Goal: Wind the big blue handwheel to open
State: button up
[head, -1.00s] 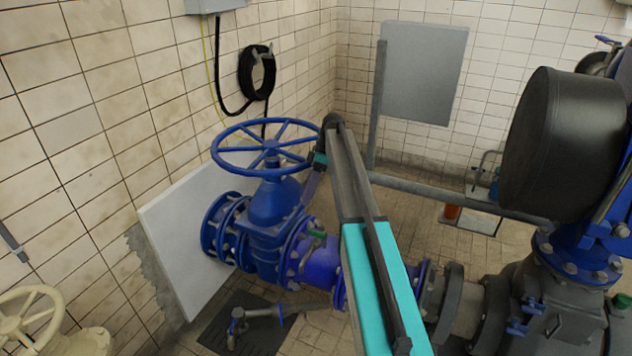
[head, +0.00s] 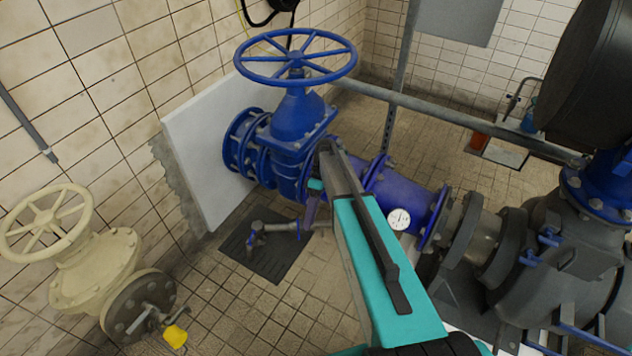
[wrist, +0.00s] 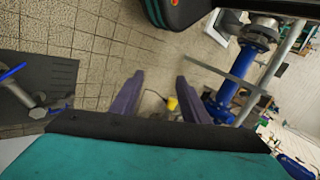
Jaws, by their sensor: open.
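The big blue handwheel (head: 296,57) is a spoked wheel lying level on top of the blue gate valve (head: 293,120) in the head view. It is fully visible, with nothing on it. My gripper (head: 312,208) is lower in the picture, in front of the valve body and blue pipe, apart from the wheel. My own arm hides most of it there. In the wrist view my gripper (wrist: 157,92) shows two purple fingers spread apart with nothing between them. The blue handwheel cannot be made out in the wrist view.
A cream handwheel valve (head: 95,255) with a yellow tag stands at the lower left. A white panel (head: 205,150) is behind the blue valve. A grey rail (head: 450,115) runs behind the pipe. A large black round housing (head: 590,80) is at right.

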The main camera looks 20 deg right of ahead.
jog(key=s+f+m+h+b, duration=0.1)
jog(key=s+f+m, duration=0.2)
jog(key=s+f, duration=0.3)
jog(key=s+f+m+h+b, duration=0.1)
jog(key=s+f+m, duration=0.3)
jog(key=s, duration=1.3)
jog(key=s+a+f+m+h+b, duration=0.1)
jog(key=s+f+m, duration=0.3)
jog(key=s+f, duration=0.5)
jog(key=shift+s+f+t+h, duration=0.2)
jog(key=shift+s+t+h, duration=0.1)
jog(key=shift+s+h, duration=0.8)
jog(key=shift+s+a, duration=0.1)
jog(key=shift+s, duration=0.1)
jog(key=shift+c, duration=1.4)
jog(key=shift+m, duration=0.3)
